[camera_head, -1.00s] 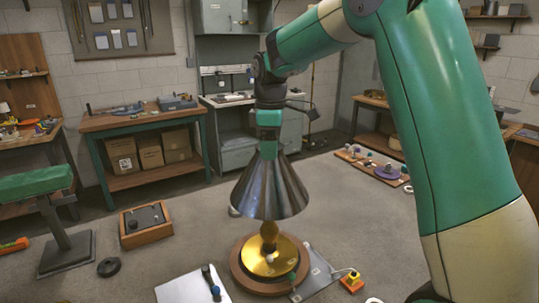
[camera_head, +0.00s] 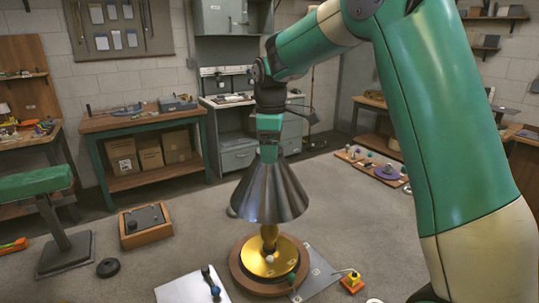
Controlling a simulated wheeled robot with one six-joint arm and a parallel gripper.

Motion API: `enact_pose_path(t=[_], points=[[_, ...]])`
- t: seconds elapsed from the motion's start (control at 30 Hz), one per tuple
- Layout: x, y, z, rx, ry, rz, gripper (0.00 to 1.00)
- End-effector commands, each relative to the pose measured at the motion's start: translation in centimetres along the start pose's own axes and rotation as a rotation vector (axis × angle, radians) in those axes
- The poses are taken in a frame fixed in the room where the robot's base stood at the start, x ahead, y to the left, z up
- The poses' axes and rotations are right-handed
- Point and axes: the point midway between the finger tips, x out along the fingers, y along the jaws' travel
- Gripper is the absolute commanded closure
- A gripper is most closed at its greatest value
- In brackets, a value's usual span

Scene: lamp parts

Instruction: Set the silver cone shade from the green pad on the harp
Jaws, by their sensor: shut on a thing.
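My gripper (camera_head: 268,154) is shut on the narrow top of the silver cone shade (camera_head: 270,192). The shade hangs upright, wide end down, above the brass lamp base (camera_head: 262,263). The lamp base stands on a round wooden turntable-like disc (camera_head: 240,277). A brass stem (camera_head: 269,238) rises from the base and its upper part is hidden by the shade. The harp is not visible; I cannot tell whether the shade touches it. A green padded top (camera_head: 35,183) on a metal stand is at the left, with no shade on it.
A white sheet (camera_head: 180,290) with a dark tool lies left of the disc. A grey plate (camera_head: 316,270) and a yellow-orange block (camera_head: 352,283) are on its right. A wooden box (camera_head: 146,226) and black ring (camera_head: 108,267) lie left. A board with small parts (camera_head: 372,166) is behind right.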

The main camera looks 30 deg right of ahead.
Motion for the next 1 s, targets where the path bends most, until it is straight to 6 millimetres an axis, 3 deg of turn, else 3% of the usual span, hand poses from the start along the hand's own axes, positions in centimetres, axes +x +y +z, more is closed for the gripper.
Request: enact_pose_path(t=[1.0], points=[[0.45, 0.00, 0.00, 0.000, 0.000, 0.000, 0.88]])
